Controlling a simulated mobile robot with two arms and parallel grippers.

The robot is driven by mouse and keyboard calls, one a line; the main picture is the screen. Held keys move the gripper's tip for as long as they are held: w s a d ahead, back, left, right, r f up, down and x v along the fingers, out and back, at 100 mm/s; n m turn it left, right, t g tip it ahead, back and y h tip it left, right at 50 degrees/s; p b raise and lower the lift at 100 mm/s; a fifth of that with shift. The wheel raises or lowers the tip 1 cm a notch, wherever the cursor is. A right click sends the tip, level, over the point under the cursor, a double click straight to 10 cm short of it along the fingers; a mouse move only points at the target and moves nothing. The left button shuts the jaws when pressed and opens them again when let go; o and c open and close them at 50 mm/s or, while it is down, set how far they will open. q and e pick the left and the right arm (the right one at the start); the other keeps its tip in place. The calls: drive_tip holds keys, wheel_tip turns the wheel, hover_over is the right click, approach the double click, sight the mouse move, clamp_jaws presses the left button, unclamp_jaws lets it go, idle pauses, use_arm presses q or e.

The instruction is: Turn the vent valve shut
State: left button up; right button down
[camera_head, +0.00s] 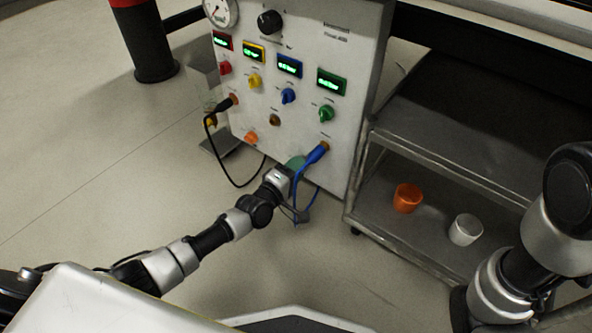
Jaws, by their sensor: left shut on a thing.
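The white spectrometer panel (349,94) stands upright at the top middle. The angle of the handle cannot be told. My right arm shows at the right edge; its gripper is not in view.
The blue cable (301,185) hangs right beside my left gripper, and a black cable (213,146) loops at the left. Coloured knobs, such as a green one (326,114), sit above. A cart (424,150) with an orange cup (407,198) and a white cup (465,230) stands right.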

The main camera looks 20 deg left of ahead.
use_arm(q)
drive_tip(key=shift+n, duration=0.4)
drive_tip(key=o, duration=0.9)
drive_tip(key=shift+s+a, duration=0.1)
drive_tip(key=p+v, duration=0.5)
drive_tip(key=v, duration=0.5)
drive_tip(key=shift+s+a, duration=0.1)
drive_tip(key=shift+s, duration=0.2)
